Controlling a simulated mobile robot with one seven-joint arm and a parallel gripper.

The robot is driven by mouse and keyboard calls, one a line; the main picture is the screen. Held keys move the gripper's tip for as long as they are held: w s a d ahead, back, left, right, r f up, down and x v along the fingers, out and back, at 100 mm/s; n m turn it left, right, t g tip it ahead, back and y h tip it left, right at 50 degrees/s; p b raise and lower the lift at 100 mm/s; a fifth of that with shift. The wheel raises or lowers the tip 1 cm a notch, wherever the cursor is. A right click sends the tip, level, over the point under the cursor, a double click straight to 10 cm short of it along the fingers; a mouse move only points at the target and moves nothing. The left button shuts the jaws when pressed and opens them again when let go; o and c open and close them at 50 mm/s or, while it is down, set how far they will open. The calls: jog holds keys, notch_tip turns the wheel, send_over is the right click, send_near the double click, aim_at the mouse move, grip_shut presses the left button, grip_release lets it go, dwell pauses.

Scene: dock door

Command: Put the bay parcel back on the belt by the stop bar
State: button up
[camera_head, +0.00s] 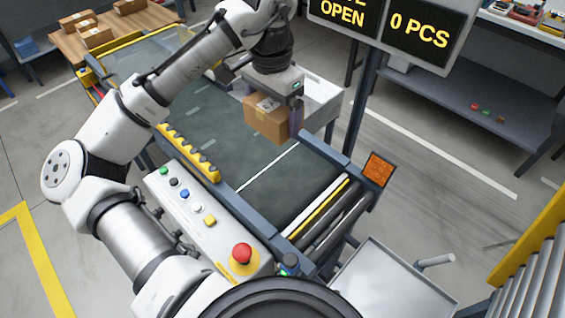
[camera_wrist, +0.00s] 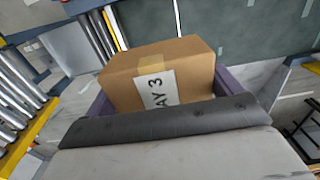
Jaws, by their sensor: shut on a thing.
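The bay parcel is a brown cardboard box (camera_head: 262,121) with a white label. In the wrist view the parcel (camera_wrist: 190,62) shows "AY 3", the label's start being hidden. My gripper (camera_head: 273,112) is shut on it, one finger at each side, and appears to hold it above the far right edge of the belt. The belt (camera_head: 285,190) is dark green with a white line across it. At its near end lies a pale and yellow bar (camera_head: 318,208), which may be the stop bar. The parcel's underside is hidden.
A control panel (camera_head: 190,200) with a red button (camera_head: 242,254) runs along the belt's left. An orange panel (camera_head: 379,169) and a sign post (camera_head: 358,105) stand at right. The belt's near part is clear.

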aim_at(275, 183)
notch_tip(275, 183, down, 20)
jog(key=shift+r+p, duration=0.1)
jog(key=shift+p, duration=0.65)
jog(key=shift+f, duration=0.2)
jog(key=o, duration=0.7)
jog(key=shift+f, duration=0.1)
jog(key=shift+c, duration=0.2)
jog(key=shift+o, duration=0.9)
jog(key=shift+r, duration=0.25)
notch_tip(275, 183, up, 12)
jog(key=b, duration=0.1)
jog(key=shift+b, duration=0.35)
